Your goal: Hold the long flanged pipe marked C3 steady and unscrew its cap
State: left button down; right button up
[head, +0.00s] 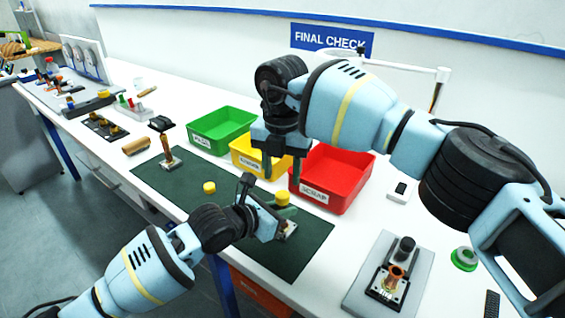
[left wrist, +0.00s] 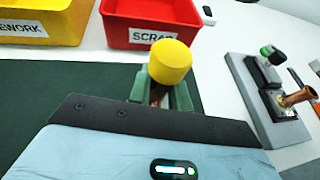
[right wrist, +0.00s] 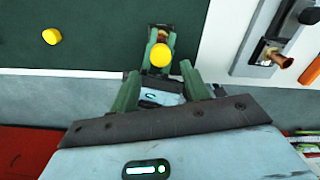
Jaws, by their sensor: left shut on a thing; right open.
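A copper pipe with a yellow cap (head: 283,198) stands at the right part of the dark green mat; any marking on it is unreadable. My left gripper (head: 280,216) is shut around the pipe below the cap. In the left wrist view the cap (left wrist: 170,62) sits on top of the pipe, between the green fingers. My right gripper (head: 282,178) is open above it, fingers pointing down. In the right wrist view the cap (right wrist: 160,55) lies ahead between the open fingertips, apparently not touching them. The pipe's lower end is mostly hidden by my left gripper.
A loose yellow cap (head: 209,188) lies on the mat (head: 190,204). Another copper part (head: 168,158) stands at the mat's far left end. Green (head: 222,126), yellow (head: 262,155) and red (head: 333,178) bins line the back. A grey fixture (head: 388,280) sits at right.

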aim_at(282, 194)
jog(key=m, duration=0.2)
jog(key=r+m, duration=0.1)
jog(key=m, duration=0.1)
jog(key=shift+r+m, duration=0.2)
jog(key=shift+m, duration=0.2)
jog(key=m, duration=0.1)
jog(key=r+m, duration=0.1)
jog(key=m, duration=0.1)
jog(key=shift+f, duration=0.2)
jog(key=shift+f, duration=3.85)
jog(key=c, duration=1)
jog(key=n, duration=0.5)
jog(key=shift+n, duration=0.3)
jog(key=n, duration=0.4)
jog(key=shift+n, duration=0.3)
